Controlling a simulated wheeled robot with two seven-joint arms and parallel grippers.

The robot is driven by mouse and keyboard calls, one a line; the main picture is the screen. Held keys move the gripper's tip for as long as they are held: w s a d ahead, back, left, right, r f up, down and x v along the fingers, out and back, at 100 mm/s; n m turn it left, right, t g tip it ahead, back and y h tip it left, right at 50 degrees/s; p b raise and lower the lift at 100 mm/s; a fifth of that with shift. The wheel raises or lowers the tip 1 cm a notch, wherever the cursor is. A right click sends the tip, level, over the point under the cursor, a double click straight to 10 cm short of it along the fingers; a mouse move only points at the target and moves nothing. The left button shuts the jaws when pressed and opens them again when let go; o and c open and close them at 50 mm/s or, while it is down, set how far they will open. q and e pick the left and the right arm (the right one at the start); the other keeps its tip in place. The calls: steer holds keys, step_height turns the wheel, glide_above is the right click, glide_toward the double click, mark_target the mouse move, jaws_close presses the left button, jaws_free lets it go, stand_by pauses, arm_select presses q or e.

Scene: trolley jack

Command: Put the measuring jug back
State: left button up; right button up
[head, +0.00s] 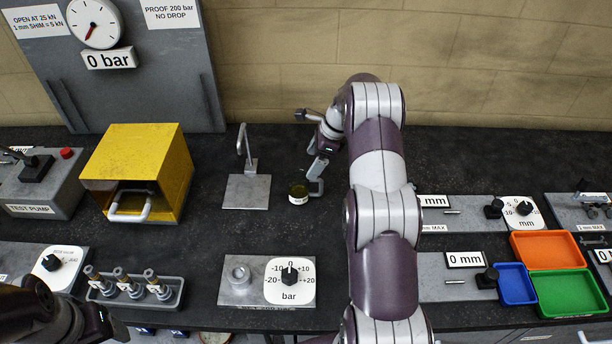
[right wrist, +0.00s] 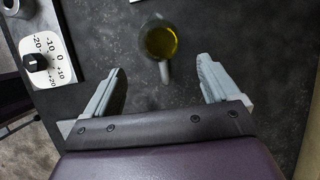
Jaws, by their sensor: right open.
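The measuring jug (head: 299,193) is a small clear vessel with yellow-green liquid in it. It stands upright on the dark bench top, right of a grey plate with a post. In the right wrist view the jug (right wrist: 160,42) lies ahead of the fingers, its handle pointing back between them. My right gripper (head: 318,172) is open and empty just behind and right of the jug; in the right wrist view the fingers (right wrist: 160,66) stand apart on both sides of the handle, with gaps. My left gripper (head: 92,323) is dark at the lower left; its jaw state is unclear.
The grey plate (head: 246,192) carries an upright post. A yellow box (head: 140,150) with a handle stands further left. A bar dial plate (head: 245,290) lies in front, beside a tray of fittings (head: 168,302). Coloured bins (head: 548,250) are at right. Bench around the jug is clear.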

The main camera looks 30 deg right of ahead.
steer(key=s+a+r+n+g+h, duration=0.1)
steer(key=s+a+r+n, duration=0.3)
steer(key=a+n, duration=0.15)
steer(key=s+a+r+n+h, duration=0.1)
steer(key=s+a+r+n, duration=0.25)
steer(key=a+n, duration=0.2)
steer(key=s+a+r+n+h, duration=0.1)
steer(key=s+a+n, duration=0.4)
steer(key=s+n, duration=0.3)
steer(key=s+a+r+n+h, duration=0.1)
steer(key=s+a+n, duration=0.45)
steer(key=s, duration=0.55)
arm_select(q)
step_height(320, 180, down, 5)
steer(key=b, duration=0.4)
steer(key=shift+b, duration=0.35)
arm_select(e)
steer(key=f, duration=0.3)
steer(key=w+d+f, duration=0.1)
steer(key=f, duration=0.1)
steer(key=shift+w, duration=0.1)
